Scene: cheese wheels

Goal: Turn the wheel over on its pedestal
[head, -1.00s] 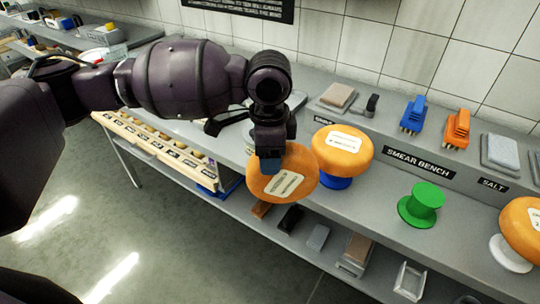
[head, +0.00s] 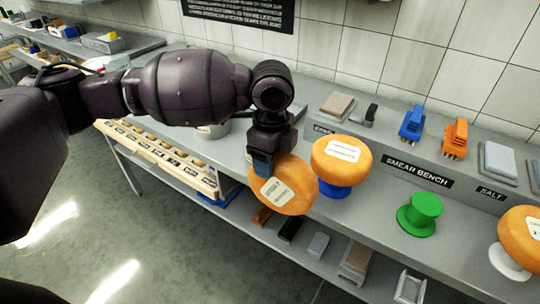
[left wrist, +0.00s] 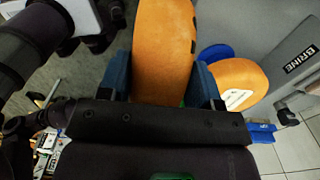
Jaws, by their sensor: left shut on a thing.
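My left gripper (head: 264,160) is shut on an orange cheese wheel (head: 291,187) with a white label, gripping it by its rim. The wheel is held tilted off the bench's front edge, its labelled face towards the head camera. In the left wrist view the held wheel (left wrist: 163,50) stands between the two blue fingers (left wrist: 160,82). A green pedestal (head: 421,213) stands empty on the bench. A second labelled wheel (head: 343,175) sits on a blue pedestal (head: 333,189), just right of the held wheel. A third wheel (head: 521,228) sits on a white pedestal (head: 508,263). My right gripper is not in view.
Blue (head: 412,122) and orange (head: 454,138) brushes and a grey block (head: 497,158) stand on the raised back shelf. A lower shelf (head: 318,268) holds several blocks. A long tray (head: 150,152) lies at the left. Bare bench surrounds the green pedestal.

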